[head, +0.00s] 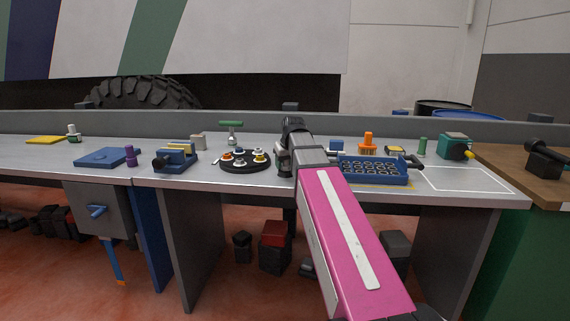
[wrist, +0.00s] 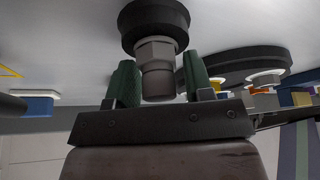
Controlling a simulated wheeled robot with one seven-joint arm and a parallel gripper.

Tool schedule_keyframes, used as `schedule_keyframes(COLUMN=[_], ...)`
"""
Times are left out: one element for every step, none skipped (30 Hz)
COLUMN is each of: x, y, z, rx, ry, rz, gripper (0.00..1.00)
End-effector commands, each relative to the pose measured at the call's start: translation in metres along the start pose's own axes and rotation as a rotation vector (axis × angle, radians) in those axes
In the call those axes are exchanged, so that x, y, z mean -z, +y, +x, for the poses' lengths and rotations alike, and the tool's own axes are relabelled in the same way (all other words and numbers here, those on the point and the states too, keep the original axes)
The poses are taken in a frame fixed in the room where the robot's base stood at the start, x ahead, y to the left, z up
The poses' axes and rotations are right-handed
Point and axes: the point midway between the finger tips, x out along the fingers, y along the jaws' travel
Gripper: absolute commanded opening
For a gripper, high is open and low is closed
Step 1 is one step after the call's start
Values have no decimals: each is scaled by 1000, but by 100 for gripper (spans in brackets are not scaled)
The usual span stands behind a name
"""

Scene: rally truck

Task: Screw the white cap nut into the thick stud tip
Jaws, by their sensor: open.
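My gripper (head: 284,166) is low over the workbench, just right of the black round tray. In the wrist view its two green fingers (wrist: 160,76) stand apart, on either side of a grey piece (wrist: 157,84) with a hexagonal collar and a rounded end. The piece sits on a black round base (wrist: 153,18). Gaps show beside it, so it is not gripped. I cannot tell whether this is the thick stud tip. The black round tray (head: 245,168) holds several small pieces with white, orange and yellow parts. I cannot single out the white cap nut among them.
A blue rack with holes (head: 375,181) stands right of my arm, with an orange piece (head: 368,141) behind it. A blue vise-like fixture (head: 176,160) and a green-handled tool (head: 231,125) are to the left. A white-outlined bench area (head: 465,179) at right is bare.

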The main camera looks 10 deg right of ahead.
Motion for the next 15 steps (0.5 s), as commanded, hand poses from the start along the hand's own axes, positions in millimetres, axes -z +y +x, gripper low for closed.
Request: schedule_keyframes(x=[0, 0, 0, 0, 0, 0, 0, 0, 0, 0, 0, 0, 0, 0, 0], y=[0, 0, 0, 0, 0, 0, 0, 0, 0, 0, 0, 0, -1, 0, 0], z=[0, 0, 0, 0, 0, 0, 0, 0, 0, 0, 0, 0, 0, 0, 0], rx=[14, 22, 33, 40, 45, 49, 50, 51, 51, 51, 51, 51, 51, 54, 61], ry=[0, 0, -1, -1, -1, -1, 0, 0, 0, 0, 0, 0, 0, 0, 0], rz=[-28, -48, -72, -87, -98, -109, -114, -115, -115, -115, -115, -114, -116, -121, -136], gripper=[47, 47, 47, 47, 47, 47, 47, 47, 47, 47, 47, 47, 47, 47, 47])
